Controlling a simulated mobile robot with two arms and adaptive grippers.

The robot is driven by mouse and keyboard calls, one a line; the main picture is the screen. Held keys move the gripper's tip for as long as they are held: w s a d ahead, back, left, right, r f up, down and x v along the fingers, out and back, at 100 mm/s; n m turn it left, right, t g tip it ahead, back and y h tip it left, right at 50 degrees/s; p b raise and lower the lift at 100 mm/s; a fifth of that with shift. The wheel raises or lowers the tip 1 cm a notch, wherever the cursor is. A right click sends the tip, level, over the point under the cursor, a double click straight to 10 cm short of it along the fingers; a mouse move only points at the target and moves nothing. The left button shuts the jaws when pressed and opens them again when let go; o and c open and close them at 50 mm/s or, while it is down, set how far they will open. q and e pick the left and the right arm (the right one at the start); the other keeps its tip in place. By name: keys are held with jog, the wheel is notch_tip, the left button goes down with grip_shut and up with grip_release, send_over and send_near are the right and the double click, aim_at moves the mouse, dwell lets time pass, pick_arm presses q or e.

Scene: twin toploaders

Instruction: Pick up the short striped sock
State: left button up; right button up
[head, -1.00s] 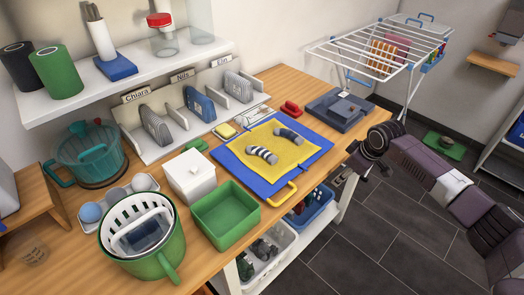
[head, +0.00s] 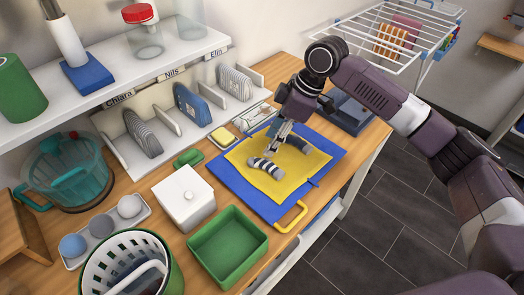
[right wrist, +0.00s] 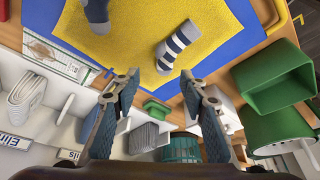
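The striped sock (head: 263,168), with dark and white bands, lies bent on the yellow cloth (head: 240,155). In the right wrist view the sock (right wrist: 180,45) lies just beyond the fingertips, nearer the right finger. A second, blue-grey sock (right wrist: 97,10) shows at the top left of that view; in the head view my right gripper mostly hides it. My right gripper (head: 274,148) hangs over the cloth, by the far end of the striped sock. In the right wrist view its fingers (right wrist: 160,77) are apart with nothing between them. My left gripper is not in view.
A blue mat (head: 228,184) lies under the cloth. A green bin (head: 228,278) and a white lidded box (head: 185,222) stand in front and to the left. Upright dividers with folded items (head: 145,138) line the back. A drying rack (head: 410,25) stands far right.

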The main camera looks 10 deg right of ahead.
aim_at(260, 161)
jog(key=shift+w+a+f, duration=0.3)
jog(key=shift+a+f, duration=0.2)
jog(key=shift+a, duration=0.3)
jog(key=f+p, duration=0.1)
jog(key=f, duration=0.1)
jog(key=s+f+p, duration=0.1)
jog(key=shift+s+a+f, duration=0.15)
jog(key=shift+a+f, duration=0.05)
jog(key=shift+f, duration=0.2)
jog(key=shift+w+x, duration=0.2)
jog(key=shift+x, duration=0.9)
jog(key=shift+f, duration=0.15)
jog(key=c, duration=0.7)
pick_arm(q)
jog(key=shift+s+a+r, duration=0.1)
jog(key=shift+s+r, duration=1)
pick_arm(e)
jog(key=shift+c, duration=0.9)
